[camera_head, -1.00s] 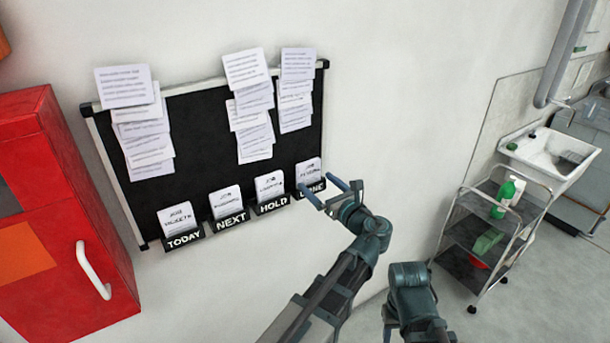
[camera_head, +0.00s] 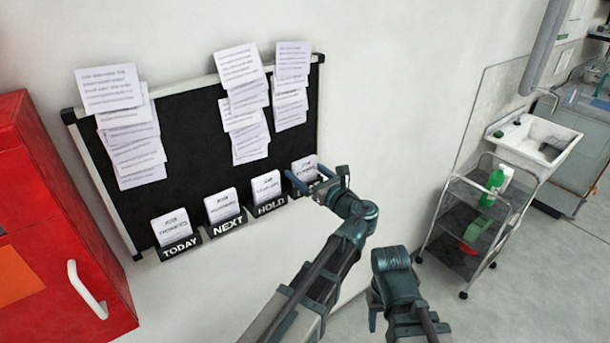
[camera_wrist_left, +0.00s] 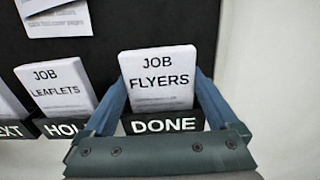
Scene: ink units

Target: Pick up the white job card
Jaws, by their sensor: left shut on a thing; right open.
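A white job card (camera_head: 304,166) reading "JOB FLYERS" stands in the holder marked "DONE", the rightmost along the board's lower edge. In the left wrist view the card (camera_wrist_left: 160,85) is upright, its lower part behind the DONE label (camera_wrist_left: 163,125). My left gripper (camera_head: 308,178) is shut on this card, one blue finger at each side edge. Other white cards stand in the holders TODAY (camera_head: 173,228), NEXT (camera_head: 222,206) and HOLD (camera_head: 266,188). My right gripper (camera_head: 372,310) is low in the head view, away from the board, mostly hidden by its arm.
The black board (camera_head: 195,130) carries several overlapping paper sheets (camera_head: 110,92). A red cabinet (camera_head: 60,250) with a white handle stands at the left. A trolley (camera_head: 470,220) with green bottles and a white sink (camera_head: 533,148) are at the right. Bare wall lies right of the board.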

